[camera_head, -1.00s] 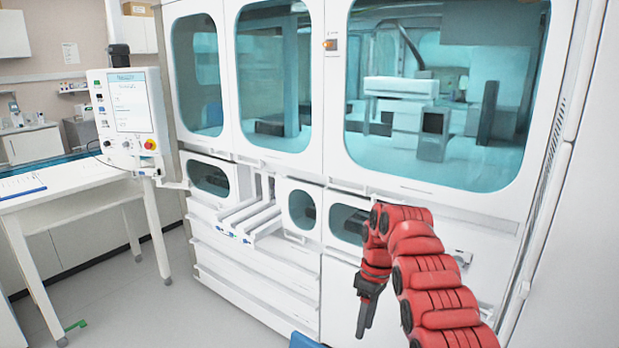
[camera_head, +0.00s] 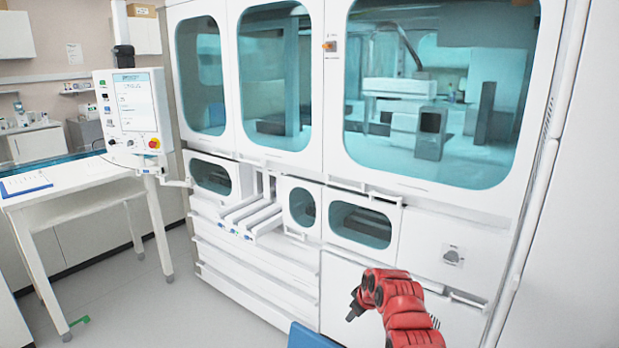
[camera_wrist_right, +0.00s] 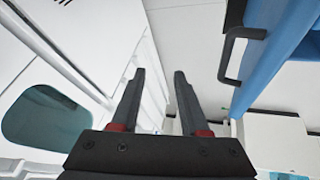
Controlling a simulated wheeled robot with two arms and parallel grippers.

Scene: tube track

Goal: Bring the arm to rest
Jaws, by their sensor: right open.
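My right arm, red and black, comes in at the bottom right of the head view, low in front of the white machine. My right gripper (camera_head: 355,306) shows there only in part, at the left end of the arm. In the right wrist view the two dark fingers of the right gripper (camera_wrist_right: 159,75) are apart, with nothing between them but floor and the machine's side behind. My left arm and left gripper are not in view.
The white machine (camera_head: 262,160) with tinted windows fills the middle, its tube tracks (camera_head: 250,215) sticking out. A control panel (camera_head: 133,110) and a white table (camera_head: 70,190) stand left. A blue surface with a dark handle (camera_wrist_right: 236,55) is near the right gripper. Floor shows at lower left.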

